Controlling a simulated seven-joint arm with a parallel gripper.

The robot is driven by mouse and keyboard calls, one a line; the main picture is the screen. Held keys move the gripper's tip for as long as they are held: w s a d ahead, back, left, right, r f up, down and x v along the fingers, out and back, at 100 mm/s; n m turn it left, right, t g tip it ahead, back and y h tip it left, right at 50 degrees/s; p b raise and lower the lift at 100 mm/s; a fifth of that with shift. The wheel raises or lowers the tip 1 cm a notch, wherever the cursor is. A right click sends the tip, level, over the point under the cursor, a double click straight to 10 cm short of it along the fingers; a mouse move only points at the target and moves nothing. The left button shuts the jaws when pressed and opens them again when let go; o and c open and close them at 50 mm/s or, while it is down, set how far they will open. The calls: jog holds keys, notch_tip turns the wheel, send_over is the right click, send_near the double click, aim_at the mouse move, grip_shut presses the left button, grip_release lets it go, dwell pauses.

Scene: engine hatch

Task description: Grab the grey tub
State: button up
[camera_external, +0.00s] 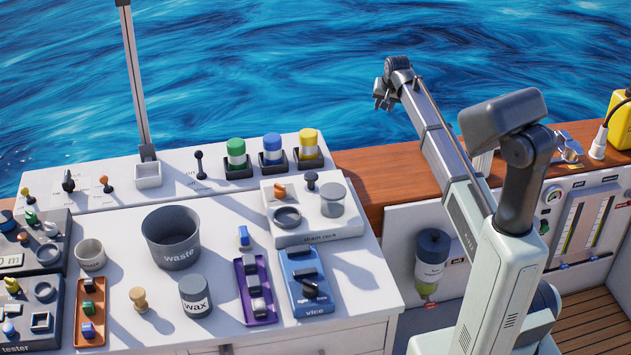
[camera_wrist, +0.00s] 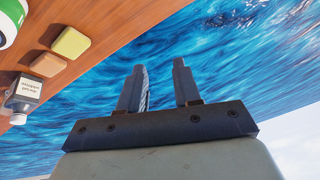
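Several greyish containers are on the white worktop in the outside view. A large dark grey open tub marked "waste" (camera_external: 171,240) stands upright near the middle. A smaller grey lidded tub marked "wax" (camera_external: 195,297) stands in front of it. A light grey round container (camera_external: 333,200) sits on the drain rack. My gripper (camera_external: 384,94) is raised high, over the water in the picture, well apart from all of them. In the wrist view my gripper (camera_wrist: 157,72) has its two fingers apart with nothing between them. No grey tub shows in the wrist view.
A purple tray (camera_external: 255,290) and a blue vice (camera_external: 305,280) lie right of the wax tub. A wooden peg (camera_external: 139,299) and a pale cup (camera_external: 90,254) stand to the left. A tall post (camera_external: 136,80) rises behind. The wrist view shows a yellow block (camera_wrist: 71,43) on wood.

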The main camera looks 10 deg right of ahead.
jog(key=s+a+r+g+y, duration=0.1)
jog(key=s+a, duration=0.1)
jog(key=a, duration=0.8)
jog(key=s+a+r, duration=0.1)
jog(key=s+a, duration=0.2)
jog(key=a, duration=0.6)
notch_tip(320, 180, up, 5)
jog(key=n+g, duration=0.1)
jog(key=g, duration=0.3)
send_over(199, 253)
jog(key=d, duration=0.2)
jog(key=f, duration=0.4)
jog(key=a+f, duration=0.1)
jog(key=f, duration=0.8)
jog(key=shift+w+a+f, duration=0.25)
jog(key=shift+w+a, duration=0.05)
jog(key=shift+w, duration=0.1)
jog(key=shift+c, duration=0.5)
grip_shut()
